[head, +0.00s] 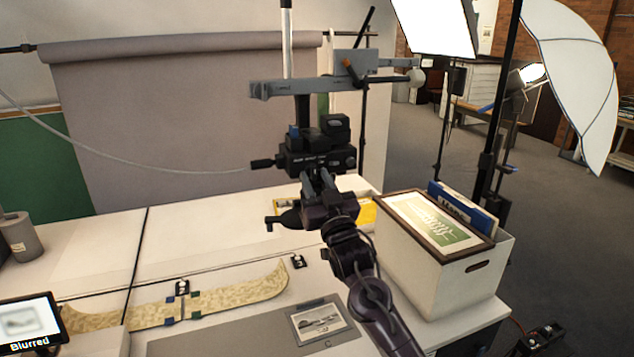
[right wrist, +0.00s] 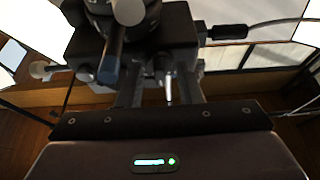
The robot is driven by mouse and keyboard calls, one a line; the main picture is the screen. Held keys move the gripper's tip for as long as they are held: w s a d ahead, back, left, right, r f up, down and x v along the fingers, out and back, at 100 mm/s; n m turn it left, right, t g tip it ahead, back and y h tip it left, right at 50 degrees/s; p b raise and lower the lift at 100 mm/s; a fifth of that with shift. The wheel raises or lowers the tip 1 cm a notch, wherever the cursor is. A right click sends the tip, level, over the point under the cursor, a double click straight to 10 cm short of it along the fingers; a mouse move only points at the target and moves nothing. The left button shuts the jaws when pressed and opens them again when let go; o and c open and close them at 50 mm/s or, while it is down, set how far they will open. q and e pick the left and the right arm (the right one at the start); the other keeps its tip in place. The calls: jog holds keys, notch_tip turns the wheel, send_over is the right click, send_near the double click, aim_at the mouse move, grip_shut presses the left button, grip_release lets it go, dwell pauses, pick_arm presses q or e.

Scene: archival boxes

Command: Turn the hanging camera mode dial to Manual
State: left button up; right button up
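The hanging camera (head: 316,158) is a dark body under a grey horizontal arm, with a blue-marked part on its top left. It also shows in the right wrist view as a dark block (right wrist: 175,28) with a blue-tipped lever (right wrist: 110,68). I cannot make out the mode dial or its lettering. My right gripper (head: 317,181) is just below the camera, fingers pointing up. My left gripper is not in view.
A white table holds a long patterned curved strip (head: 235,292), a grey board (head: 240,335) with a photo, and a small screen (head: 28,325) reading "Blurred". A white archival box (head: 432,283) stands right of my arm. A cable (head: 130,148) runs left from the camera.

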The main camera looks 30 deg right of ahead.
jog(key=b+v, duration=0.3)
jog(key=v, duration=0.4)
jog(key=shift+s+f+b, duration=0.2)
jog(key=shift+s+b, duration=0.15)
jog(key=shift+b, duration=0.05)
jog(key=shift+a, duration=0.15)
